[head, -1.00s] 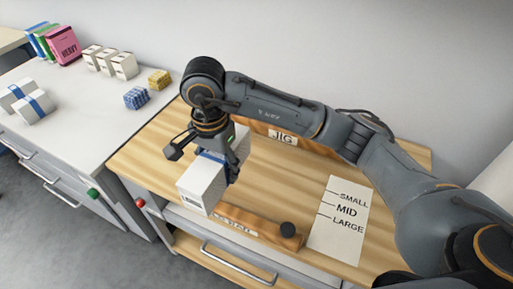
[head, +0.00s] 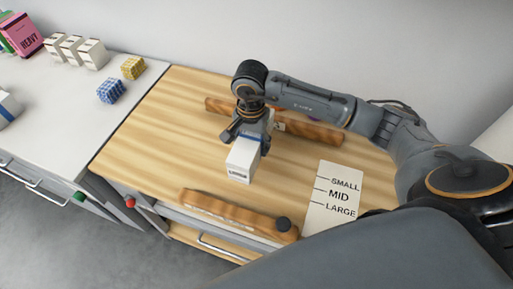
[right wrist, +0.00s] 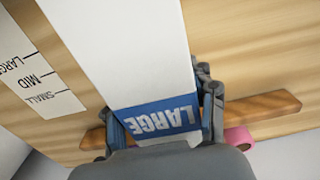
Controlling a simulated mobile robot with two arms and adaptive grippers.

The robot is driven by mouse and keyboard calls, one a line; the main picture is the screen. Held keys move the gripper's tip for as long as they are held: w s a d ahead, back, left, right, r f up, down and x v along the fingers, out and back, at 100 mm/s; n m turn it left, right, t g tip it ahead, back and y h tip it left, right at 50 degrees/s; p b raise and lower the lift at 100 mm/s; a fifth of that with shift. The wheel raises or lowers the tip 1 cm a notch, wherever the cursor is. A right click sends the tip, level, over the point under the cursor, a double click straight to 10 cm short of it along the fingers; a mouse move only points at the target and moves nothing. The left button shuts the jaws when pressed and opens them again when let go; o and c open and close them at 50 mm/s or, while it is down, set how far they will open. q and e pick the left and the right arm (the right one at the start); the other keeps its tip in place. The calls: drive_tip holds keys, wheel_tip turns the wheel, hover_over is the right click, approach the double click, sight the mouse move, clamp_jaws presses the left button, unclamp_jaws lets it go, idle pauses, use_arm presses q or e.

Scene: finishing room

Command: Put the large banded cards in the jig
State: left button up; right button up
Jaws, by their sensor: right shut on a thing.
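A white pack of cards (head: 242,160) with a blue band is in my right gripper (head: 250,130), above the wooden bench. In the right wrist view the pack (right wrist: 130,45) is long and white, its band reads LARGE, and the fingers (right wrist: 163,112) close on both sides of the band. The jig's rear wooden bar (head: 310,130) lies behind the gripper, partly hidden. A front wooden bar (head: 225,210) with a black knob runs along the bench's near edge. Whether the pack touches the bench is unclear. Another white blue-banded pack (head: 6,108) is cut off at the left edge. My left gripper is out of view.
A sheet marked SMALL, MID, LARGE (head: 345,196) lies right of the pack. The white counter (head: 55,115) at left holds several white packs (head: 73,48), blue (head: 111,90) and yellow (head: 133,67) blocks and a pink HEAVY box (head: 20,35). Bench left of the pack is clear.

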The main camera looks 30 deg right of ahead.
drive_tip(key=shift+d+f, duration=0.2)
drive_tip(key=shift+f, duration=0.05)
drive_tip(key=shift+d+f, duration=0.2)
drive_tip(key=shift+d, duration=0.05)
drive_tip(key=f, duration=0.1)
drive_tip(key=f+p, duration=0.1)
drive_tip(key=f, duration=0.1)
drive_tip(key=shift+d+f+p, duration=0.1)
drive_tip(key=shift+d+p, duration=0.15)
drive_tip(key=shift+p, duration=0.1)
drive_tip(key=shift+f, duration=0.25)
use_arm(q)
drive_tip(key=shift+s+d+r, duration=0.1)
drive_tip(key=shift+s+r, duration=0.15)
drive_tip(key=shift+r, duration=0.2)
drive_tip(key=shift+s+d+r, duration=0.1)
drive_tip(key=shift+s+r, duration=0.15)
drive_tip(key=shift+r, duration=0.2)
use_arm(e)
drive_tip(key=shift+f, duration=0.2)
drive_tip(key=o, duration=1.6)
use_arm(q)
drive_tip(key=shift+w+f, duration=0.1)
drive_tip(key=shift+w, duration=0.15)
use_arm(e)
drive_tip(key=shift+r, duration=0.1)
